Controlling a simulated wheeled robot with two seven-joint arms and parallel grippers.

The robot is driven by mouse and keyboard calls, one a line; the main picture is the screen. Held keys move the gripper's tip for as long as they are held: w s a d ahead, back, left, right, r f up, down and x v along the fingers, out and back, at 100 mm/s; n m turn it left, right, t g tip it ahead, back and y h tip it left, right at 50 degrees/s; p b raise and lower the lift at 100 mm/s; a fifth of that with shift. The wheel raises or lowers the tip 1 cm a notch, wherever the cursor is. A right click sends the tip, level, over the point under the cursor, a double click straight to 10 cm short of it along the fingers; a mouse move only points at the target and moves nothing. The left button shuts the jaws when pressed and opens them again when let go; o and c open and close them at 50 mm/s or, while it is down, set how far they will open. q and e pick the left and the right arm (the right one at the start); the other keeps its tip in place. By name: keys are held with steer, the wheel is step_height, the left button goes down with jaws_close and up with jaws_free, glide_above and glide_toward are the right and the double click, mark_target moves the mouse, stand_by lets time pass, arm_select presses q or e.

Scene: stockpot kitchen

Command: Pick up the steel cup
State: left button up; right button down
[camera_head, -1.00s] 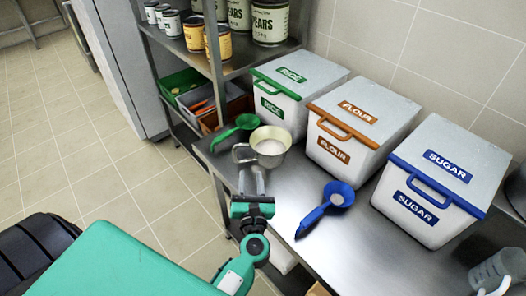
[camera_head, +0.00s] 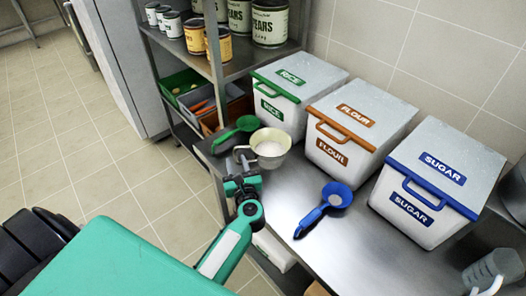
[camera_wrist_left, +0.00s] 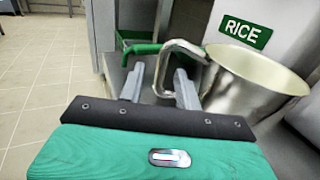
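The steel cup (camera_head: 270,151) stands upright at the near left end of the steel counter, its handle (camera_head: 242,154) pointing left. It also shows in the left wrist view (camera_wrist_left: 250,88), large at the right, with its looped handle (camera_wrist_left: 178,46) reaching left. My left gripper (camera_head: 240,165) is at the handle side of the cup. Its two fingers (camera_wrist_left: 158,84) are apart, and the outer part of the handle appears between or just beyond their tips. I cannot tell whether they touch it. My right gripper is not in view.
A green scoop (camera_head: 238,132) lies close behind the cup. Rice (camera_head: 290,94), flour (camera_head: 352,131) and sugar (camera_head: 432,184) bins line the wall. A blue scoop (camera_head: 327,205) lies in front. A shelf rack (camera_head: 221,66) stands left; a clear jug (camera_head: 490,270) is lower right.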

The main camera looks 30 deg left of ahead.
mark_target(236, 157)
arm_select(q)
steer(key=x, duration=0.3)
steer(key=shift+w+a+p, duration=0.15)
steer(key=shift+w+p, duration=0.2)
steer(key=shift+p, duration=0.05)
steer(key=shift+w+a, duration=0.1)
steer(key=shift+a, duration=0.05)
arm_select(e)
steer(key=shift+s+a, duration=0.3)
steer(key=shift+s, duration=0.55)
